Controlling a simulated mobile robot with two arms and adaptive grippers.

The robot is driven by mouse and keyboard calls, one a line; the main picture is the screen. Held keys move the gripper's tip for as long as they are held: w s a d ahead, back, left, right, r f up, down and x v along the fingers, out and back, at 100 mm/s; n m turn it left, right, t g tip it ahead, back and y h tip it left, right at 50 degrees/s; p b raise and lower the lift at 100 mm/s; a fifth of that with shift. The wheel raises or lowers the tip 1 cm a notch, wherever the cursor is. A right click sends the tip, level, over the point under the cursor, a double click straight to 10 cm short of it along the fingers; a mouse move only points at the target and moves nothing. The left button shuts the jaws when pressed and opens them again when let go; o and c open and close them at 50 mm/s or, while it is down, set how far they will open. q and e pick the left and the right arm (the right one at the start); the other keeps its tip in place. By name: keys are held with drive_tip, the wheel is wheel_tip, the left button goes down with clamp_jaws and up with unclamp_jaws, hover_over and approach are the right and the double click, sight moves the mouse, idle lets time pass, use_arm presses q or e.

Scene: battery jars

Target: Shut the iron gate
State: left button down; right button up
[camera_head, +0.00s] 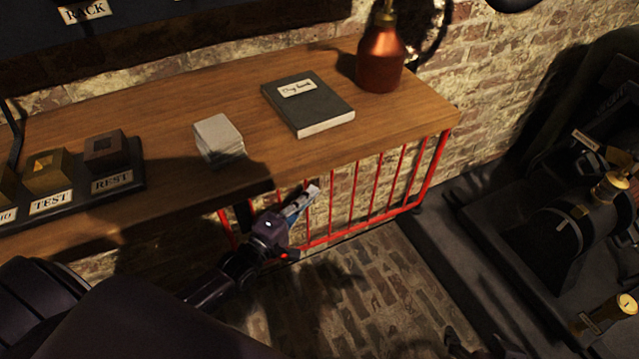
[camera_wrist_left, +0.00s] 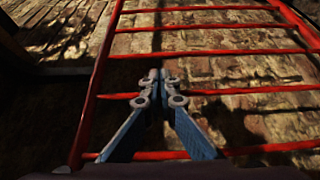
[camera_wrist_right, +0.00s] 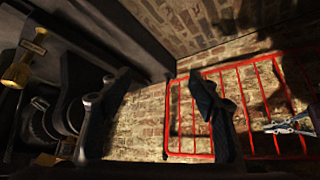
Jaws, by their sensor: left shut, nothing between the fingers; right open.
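The red iron gate (camera_head: 365,192) has thin upright bars and stands below the front edge of the wooden counter. Its bars also fill the left wrist view (camera_wrist_left: 205,52) and show in the right wrist view (camera_wrist_right: 190,154). My left gripper (camera_head: 312,191) is shut and empty at the gate's left part, just below the counter edge. In the left wrist view its blue-grey fingers overlap the bars; contact is unclear. My right gripper (camera_wrist_right: 150,95) is open and empty, with the gate beyond its fingers. I cannot tell whether the gate is latched.
The wooden counter (camera_head: 180,110) carries a dark book (camera_head: 305,105), white cards (camera_head: 218,138), a copper bottle (camera_head: 380,60) and a labelled block rack (camera_head: 140,170). Dark machinery with brass parts (camera_head: 610,187) stands at the right. The brick floor (camera_head: 350,290) before the gate is clear.

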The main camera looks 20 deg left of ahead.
use_arm(q)
drive_tip(key=b+x, duration=0.1)
drive_tip(key=x, duration=0.4)
drive_tip(key=shift+w, duration=0.25)
use_arm(e)
drive_tip(key=w+a+r+t+y, duration=0.1)
drive_tip(key=w+a+r+t, duration=0.1)
drive_tip(key=w+r, duration=0.3)
drive_tip(key=shift+w+a+t, duration=0.15)
drive_tip(key=shift+w+t, duration=0.5)
drive_tip(key=shift+t, duration=0.25)
